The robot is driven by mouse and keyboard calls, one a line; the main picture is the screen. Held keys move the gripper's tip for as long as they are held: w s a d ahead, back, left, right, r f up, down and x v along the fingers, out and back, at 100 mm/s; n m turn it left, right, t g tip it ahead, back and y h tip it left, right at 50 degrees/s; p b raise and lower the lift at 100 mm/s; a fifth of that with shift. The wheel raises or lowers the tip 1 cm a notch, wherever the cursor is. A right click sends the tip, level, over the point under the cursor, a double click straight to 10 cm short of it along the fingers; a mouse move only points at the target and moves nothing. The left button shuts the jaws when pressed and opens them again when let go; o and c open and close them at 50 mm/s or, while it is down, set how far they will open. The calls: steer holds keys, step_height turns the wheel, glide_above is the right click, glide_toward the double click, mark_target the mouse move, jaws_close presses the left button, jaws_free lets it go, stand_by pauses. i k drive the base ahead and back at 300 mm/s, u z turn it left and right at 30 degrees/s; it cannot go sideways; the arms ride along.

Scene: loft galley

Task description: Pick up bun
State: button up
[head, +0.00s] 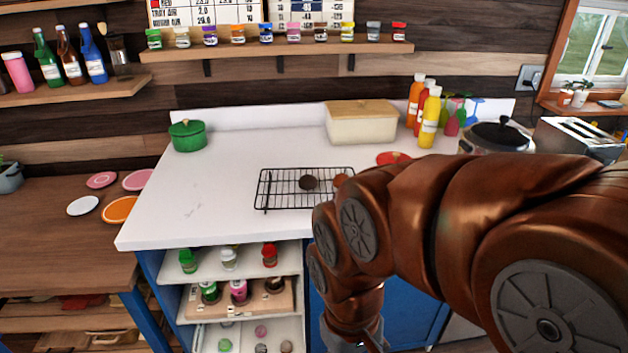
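A black wire rack (285,204) lies on the white counter (215,195). A small dark brown round item (308,182) sits on it, and a reddish-brown round item (340,180) is at its right end, partly hidden by my arm. Either could be a bun or a patty; I cannot tell at this size. No other bun is clearly visible. My arm reaches in from the right and bends down in front of the counter. Its wrist runs off the bottom edge, so my gripper's fingers are out of view.
A green pot (187,135), a cream bin with a wooden lid (362,125), sauce bottles (430,120) and a red plate (394,158) stand on the counter. Open shelves (240,310) below hold jars. Plates (83,206) lie on the wooden table at left. The counter's left half is mostly clear.

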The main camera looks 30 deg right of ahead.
mark_target(339, 179)
steer(key=u, duration=1.3)
steer(key=i, duration=1.3)
steer(key=z, duration=2.4)
